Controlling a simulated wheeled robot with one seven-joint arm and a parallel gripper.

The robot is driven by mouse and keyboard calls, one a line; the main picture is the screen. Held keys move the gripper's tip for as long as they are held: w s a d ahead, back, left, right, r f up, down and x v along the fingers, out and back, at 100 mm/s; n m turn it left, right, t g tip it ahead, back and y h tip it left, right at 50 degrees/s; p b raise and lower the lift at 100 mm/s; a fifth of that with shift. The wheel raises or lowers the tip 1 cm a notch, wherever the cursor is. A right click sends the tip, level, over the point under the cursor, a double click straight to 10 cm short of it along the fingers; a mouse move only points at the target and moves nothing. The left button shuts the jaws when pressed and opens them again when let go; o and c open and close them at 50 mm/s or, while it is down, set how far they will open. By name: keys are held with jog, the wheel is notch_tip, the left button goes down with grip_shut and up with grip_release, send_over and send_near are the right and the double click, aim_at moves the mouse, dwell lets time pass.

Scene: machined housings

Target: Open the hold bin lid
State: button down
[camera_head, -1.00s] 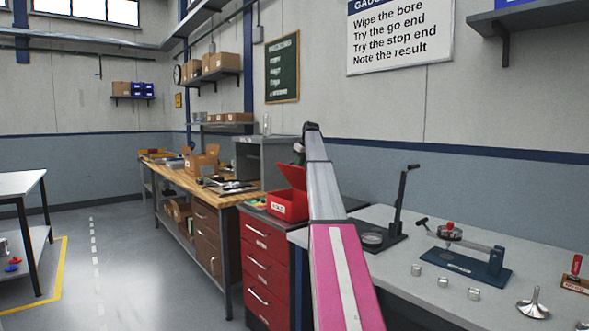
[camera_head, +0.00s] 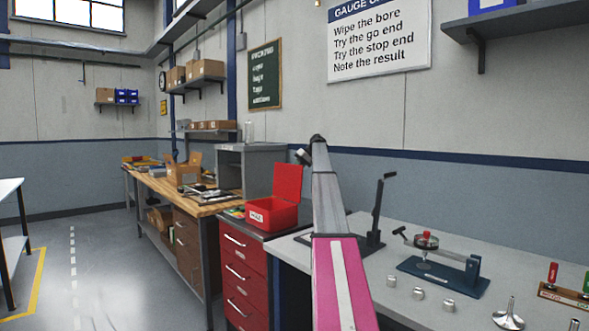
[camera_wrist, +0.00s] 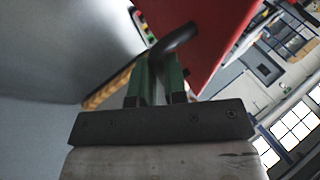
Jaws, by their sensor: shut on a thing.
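The red hold bin (camera_head: 270,218) has a white label on its front and stands on the red drawer cabinet. Its red lid (camera_head: 288,183) is raised and stands roughly upright at the back of the bin. In the wrist view the red lid (camera_wrist: 205,35) fills the upper middle. My gripper (camera_wrist: 160,75) has green fingers shut on the dark curved lid handle (camera_wrist: 176,40) at the lid's edge. In the head view my arm partly blocks the area right of the lid, and the fingers cannot be made out.
The red drawer cabinet (camera_head: 240,265) stands between the wooden workbench (camera_head: 195,204) and the grey bench (camera_head: 450,250). A lever press (camera_head: 376,210), a blue gauge stand (camera_head: 440,277) and several small metal parts are on the grey bench. The floor (camera_head: 105,265) at left is open.

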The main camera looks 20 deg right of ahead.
jog(key=shift+s+d+f+y, duration=0.15)
jog(key=shift+f, duration=0.25)
jog(key=shift+s+d+f+y, duration=0.15)
jog(key=shift+f, duration=0.2)
jog(key=c, duration=1.2)
grip_release()
jog(key=shift+o, duration=0.2)
jog(key=shift+w+r, duration=0.1)
jog(key=shift+r, duration=0.05)
jog(key=v, duration=0.7)
jog(key=shift+w+r, duration=0.2)
jog(key=shift+r, duration=0.05)
